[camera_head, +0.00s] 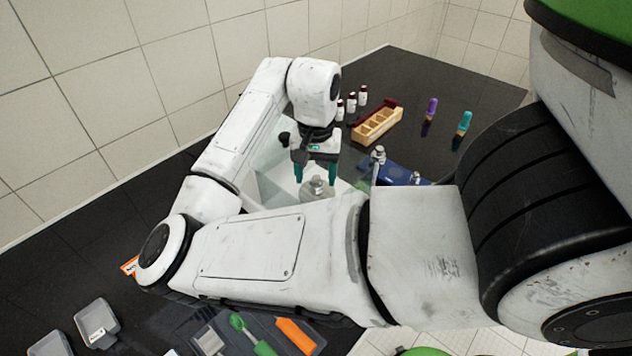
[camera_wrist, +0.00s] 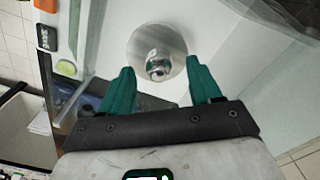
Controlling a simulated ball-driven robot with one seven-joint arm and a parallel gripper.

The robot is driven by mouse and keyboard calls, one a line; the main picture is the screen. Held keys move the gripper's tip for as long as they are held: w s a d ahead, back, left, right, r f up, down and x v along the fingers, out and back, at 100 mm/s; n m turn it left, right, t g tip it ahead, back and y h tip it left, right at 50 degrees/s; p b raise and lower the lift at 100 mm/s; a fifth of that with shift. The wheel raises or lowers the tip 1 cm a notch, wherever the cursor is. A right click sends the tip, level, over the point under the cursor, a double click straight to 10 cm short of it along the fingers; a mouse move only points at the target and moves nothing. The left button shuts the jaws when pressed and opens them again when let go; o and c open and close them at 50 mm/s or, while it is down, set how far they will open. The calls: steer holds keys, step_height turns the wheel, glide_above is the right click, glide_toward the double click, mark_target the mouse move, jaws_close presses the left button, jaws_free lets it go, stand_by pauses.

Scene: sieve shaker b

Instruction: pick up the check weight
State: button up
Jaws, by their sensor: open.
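A small shiny metal check weight with a knob (camera_wrist: 158,68) stands on a round metal pan (camera_wrist: 150,36) inside a clear-walled case, seen in the wrist view. In the head view the weight (camera_head: 318,182) shows below and between the fingers of my gripper (camera_head: 316,176). My gripper is open, its two teal fingers apart. In the wrist view the weight lies in line with the gap between the fingertips (camera_wrist: 158,70). I cannot tell how far the tips are from it, and no contact shows.
Clear panels (camera_head: 274,185) of the case stand close around my gripper. To the right are a blue item (camera_head: 400,174) with metal pieces beside it, a wooden rack (camera_head: 377,124), dark-capped bottles (camera_head: 351,103), and purple (camera_head: 431,110) and teal (camera_head: 463,123) handled items. Grey trays (camera_head: 96,322) lie at front left.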

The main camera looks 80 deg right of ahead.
steer(key=shift+f, duration=0.85)
jaws_close()
